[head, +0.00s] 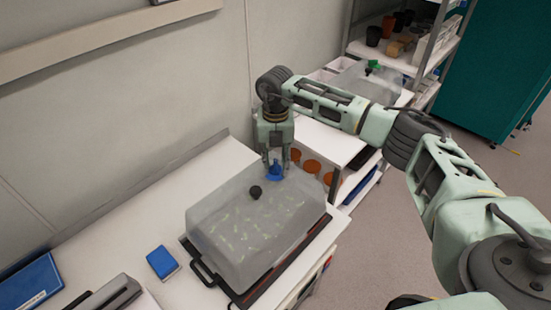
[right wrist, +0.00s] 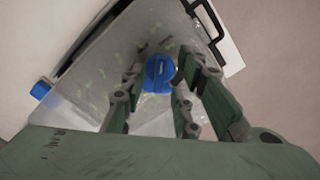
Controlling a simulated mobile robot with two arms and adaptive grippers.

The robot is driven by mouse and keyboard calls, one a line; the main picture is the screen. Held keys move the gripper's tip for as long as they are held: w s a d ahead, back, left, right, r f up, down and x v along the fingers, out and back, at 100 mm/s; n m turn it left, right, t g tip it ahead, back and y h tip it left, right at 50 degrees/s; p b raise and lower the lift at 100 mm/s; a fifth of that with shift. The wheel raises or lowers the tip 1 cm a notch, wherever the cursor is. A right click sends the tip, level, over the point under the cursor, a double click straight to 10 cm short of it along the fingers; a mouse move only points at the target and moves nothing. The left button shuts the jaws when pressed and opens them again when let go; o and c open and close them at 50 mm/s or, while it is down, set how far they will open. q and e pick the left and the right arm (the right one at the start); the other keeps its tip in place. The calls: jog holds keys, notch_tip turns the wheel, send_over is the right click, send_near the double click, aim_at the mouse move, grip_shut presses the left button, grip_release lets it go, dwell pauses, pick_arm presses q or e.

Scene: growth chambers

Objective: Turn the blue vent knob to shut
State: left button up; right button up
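The blue vent knob (head: 275,172) stands on top of a clear, cloudy propagator cover (head: 225,205), near its far end. My right gripper (head: 276,158) points down just over it, with its fingers apart on either side of the knob. In the right wrist view the round blue knob (right wrist: 158,74) shows between the open fingers, with a pale mark on its top. A gap seems to remain between fingers and knob; contact cannot be told. My left gripper is not in view.
A black knob (head: 255,192) sits nearer on the same cover. The cover stands on a dark tray with a black handle (head: 203,275). A blue block (head: 162,262) lies on the white bench. Another cover with a green knob (head: 373,65) and orange pots (head: 311,166) stand beyond.

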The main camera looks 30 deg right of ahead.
jog(key=shift+c, duration=0.3)
grip_shut()
